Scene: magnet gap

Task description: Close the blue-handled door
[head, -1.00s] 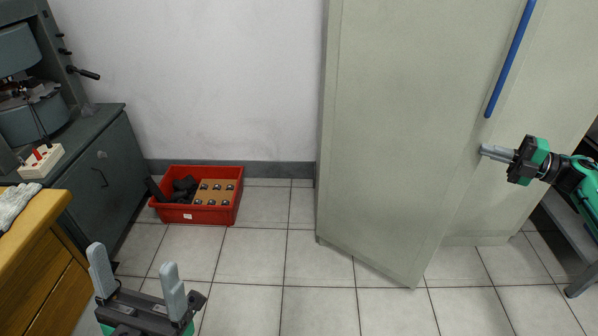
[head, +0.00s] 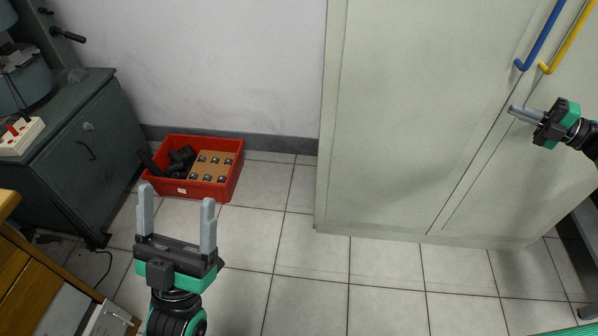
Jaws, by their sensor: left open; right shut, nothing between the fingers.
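The blue-handled door (head: 420,120) is the left door of a pale grey-green cabinet at the right. It lies about flush with the right door (head: 495,195), with a thin dark seam between them. Its blue handle (head: 541,36) runs along its right edge near the top of the view. My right gripper (head: 512,109) is shut and empty, its fingertips near the seam just below the blue handle; I cannot tell whether they touch the door. My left gripper (head: 178,207) is open and empty above the floor at lower left, away from the cabinet.
The right door has a yellow handle (head: 568,38). A red crate (head: 222,190) with dark parts and a board stands by the wall. A dark grey cabinet (head: 75,165) and a wooden drawer unit (head: 22,275) stand at left. The tiled floor (head: 380,290) before the cabinet is clear.

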